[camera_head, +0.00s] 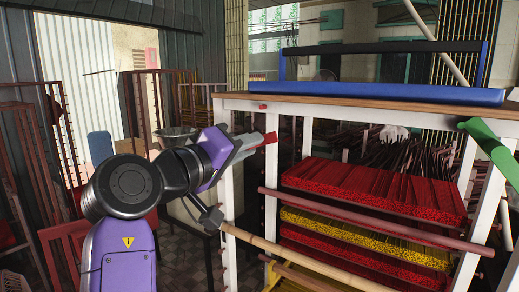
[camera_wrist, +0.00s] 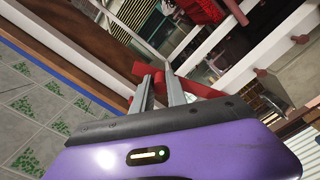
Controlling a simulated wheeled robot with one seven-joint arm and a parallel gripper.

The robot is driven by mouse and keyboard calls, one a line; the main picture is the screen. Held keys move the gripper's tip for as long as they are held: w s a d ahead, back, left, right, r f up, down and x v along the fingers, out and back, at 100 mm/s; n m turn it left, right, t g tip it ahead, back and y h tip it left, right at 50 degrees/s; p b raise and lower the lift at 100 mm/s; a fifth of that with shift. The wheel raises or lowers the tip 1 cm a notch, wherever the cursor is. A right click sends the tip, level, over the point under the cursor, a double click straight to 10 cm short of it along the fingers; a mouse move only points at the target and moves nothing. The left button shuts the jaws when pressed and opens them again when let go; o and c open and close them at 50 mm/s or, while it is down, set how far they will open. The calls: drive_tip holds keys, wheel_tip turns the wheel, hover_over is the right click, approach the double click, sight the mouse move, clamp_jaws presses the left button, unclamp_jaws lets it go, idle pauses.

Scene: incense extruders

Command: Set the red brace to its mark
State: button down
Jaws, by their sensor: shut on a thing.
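My gripper (camera_head: 262,139) reaches in from the left, in front of the rack's left white post. A red piece, which looks like the red brace (camera_head: 271,137), shows at its fingertips. In the wrist view the two grey fingers of my gripper (camera_wrist: 159,80) are closed on the brace (camera_wrist: 200,88), a red bar that sticks out on both sides of them. Part of it is hidden behind the fingers. I cannot make out a mark for certain in either view.
A white-posted rack (camera_head: 227,167) with a wooden top holds red (camera_head: 375,190) and yellow (camera_head: 365,235) incense layers. A brownish-red bar (camera_head: 370,219) and a pale pole (camera_head: 300,257) cross the front. A green tube (camera_head: 488,142) is at right.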

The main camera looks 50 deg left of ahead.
drive_tip(key=shift+s+a+r+n+p, duration=0.15)
drive_tip(key=shift+a+r+n, duration=0.3)
drive_tip(key=shift+r+n, duration=0.3)
drive_tip(key=shift+s+a+r+n+p, duration=0.1)
drive_tip(key=shift+a+r+n+p, duration=0.1)
drive_tip(key=shift+a+r+n, duration=0.4)
drive_tip(key=shift+s+a+r+n+p, duration=0.15)
drive_tip(key=shift+a+r+n, duration=0.1)
drive_tip(key=shift+r+n, duration=0.6)
drive_tip(key=shift+f, duration=0.1)
drive_tip(key=c, duration=1.3)
unclamp_jaws()
drive_tip(key=shift+w, duration=0.1)
drive_tip(key=b+v, duration=0.3)
drive_tip(key=v, duration=0.5)
